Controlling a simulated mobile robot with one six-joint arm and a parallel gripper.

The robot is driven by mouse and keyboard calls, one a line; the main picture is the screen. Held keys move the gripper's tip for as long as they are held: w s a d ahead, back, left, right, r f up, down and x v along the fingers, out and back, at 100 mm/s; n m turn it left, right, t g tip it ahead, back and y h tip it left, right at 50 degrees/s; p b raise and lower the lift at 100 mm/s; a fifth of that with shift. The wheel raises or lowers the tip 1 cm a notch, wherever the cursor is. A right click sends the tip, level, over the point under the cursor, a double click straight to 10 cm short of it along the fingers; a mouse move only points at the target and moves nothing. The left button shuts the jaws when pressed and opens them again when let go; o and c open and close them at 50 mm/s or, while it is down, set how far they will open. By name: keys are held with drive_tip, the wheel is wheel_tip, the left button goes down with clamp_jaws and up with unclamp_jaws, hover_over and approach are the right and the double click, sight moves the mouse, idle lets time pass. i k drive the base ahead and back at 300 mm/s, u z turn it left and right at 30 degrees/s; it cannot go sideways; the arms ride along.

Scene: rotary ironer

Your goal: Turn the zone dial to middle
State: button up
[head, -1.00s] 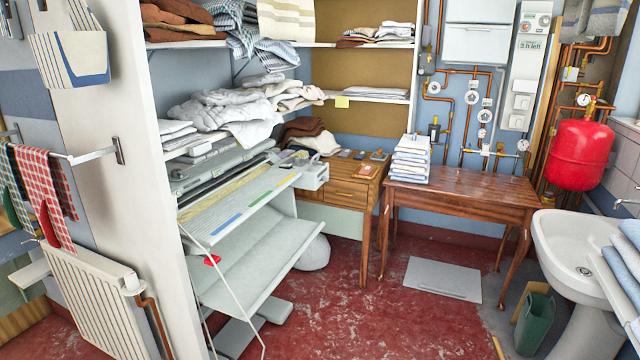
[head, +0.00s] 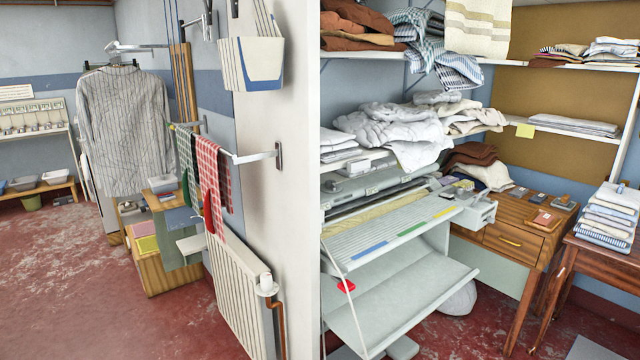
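The rotary ironer (head: 385,226) stands in the alcove right of the white partition wall, with a pale feed board carrying blue, green and yellow strips. A grey control box (head: 474,212) sits at the right end of its feed board. Small controls on that box are too small to make out, so I cannot tell which is the zone dial or how it is set. My gripper is not in view.
Shelves with folded laundry (head: 398,130) hang above the ironer. A wooden desk (head: 515,240) stands close to its right. The partition wall (head: 292,200) with a radiator (head: 238,295) is left of it. Red floor (head: 60,290) is open at far left.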

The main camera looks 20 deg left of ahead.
sight(331, 184)
drive_tip(key=u, duration=0.45)
drive_tip(key=i, duration=0.95)
drive_tip(key=u, duration=0.35)
